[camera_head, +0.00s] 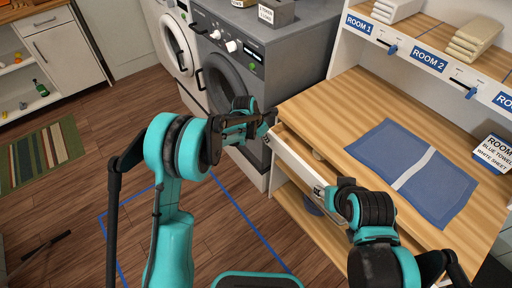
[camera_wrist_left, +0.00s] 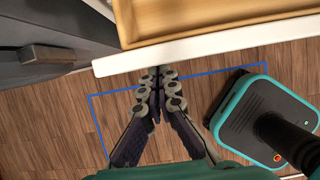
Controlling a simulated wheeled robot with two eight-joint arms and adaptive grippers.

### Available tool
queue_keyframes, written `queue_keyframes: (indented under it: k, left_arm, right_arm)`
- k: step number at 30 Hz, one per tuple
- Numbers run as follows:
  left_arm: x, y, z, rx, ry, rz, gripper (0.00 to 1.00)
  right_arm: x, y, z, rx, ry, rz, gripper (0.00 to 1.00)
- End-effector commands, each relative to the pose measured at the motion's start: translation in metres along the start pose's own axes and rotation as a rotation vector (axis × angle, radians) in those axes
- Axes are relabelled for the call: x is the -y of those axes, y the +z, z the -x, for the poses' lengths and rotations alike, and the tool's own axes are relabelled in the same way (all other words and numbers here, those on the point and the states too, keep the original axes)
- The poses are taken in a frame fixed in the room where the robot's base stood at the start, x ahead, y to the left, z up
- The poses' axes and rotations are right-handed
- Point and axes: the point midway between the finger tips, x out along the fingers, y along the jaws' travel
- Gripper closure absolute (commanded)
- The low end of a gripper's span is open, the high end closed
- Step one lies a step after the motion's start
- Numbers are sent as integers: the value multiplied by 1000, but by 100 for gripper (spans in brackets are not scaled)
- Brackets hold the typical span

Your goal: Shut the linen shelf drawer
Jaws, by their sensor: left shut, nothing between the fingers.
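The linen shelf is a white unit with a wooden top (camera_head: 330,95). Its drawer (camera_head: 294,158) has a white front and stands partly open, with a gap showing behind the front. In the left wrist view the drawer's white front edge (camera_wrist_left: 215,47) and wooden inside cross the top. My left gripper (camera_head: 270,118) is at the drawer's far end; in the wrist view its fingers (camera_wrist_left: 158,72) are together, empty, right by the front edge. Contact cannot be told. My right gripper (camera_head: 326,192) is at the near end of the drawer front, its fingers mostly hidden.
A blue cloth with a white stripe (camera_head: 415,172) lies on the wooden top, beside a label block (camera_head: 493,152). A grey washer (camera_head: 265,50) stands left of the shelf. Folded towels (camera_head: 474,38) sit above.

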Motion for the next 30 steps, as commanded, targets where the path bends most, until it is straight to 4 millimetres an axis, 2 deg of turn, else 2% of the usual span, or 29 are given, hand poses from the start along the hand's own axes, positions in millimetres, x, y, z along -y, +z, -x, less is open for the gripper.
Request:
queue_keyframes:
  k: [1, 6, 12, 18, 30]
  left_arm:
    - [1, 13, -5, 1, -1, -4, 100]
    - [1, 45, -18, 1, 0, -3, 100]
    - [0, 70, -28, 1, 1, -2, 100]
    - [0, 81, -32, 1, 1, 0, 100]
    - [0, 85, -33, 7, 1, 0, 100]
  right_arm:
    - [0, 0, 1, 0, 0, 0, 60]
    - [0, -2, 2, 0, 0, 0, 60]
    - [0, -2, 4, 0, 0, 0, 60]
    - [0, -3, 4, 0, 0, 0, 60]
    - [0, -3, 4, 0, 0, 0, 60]
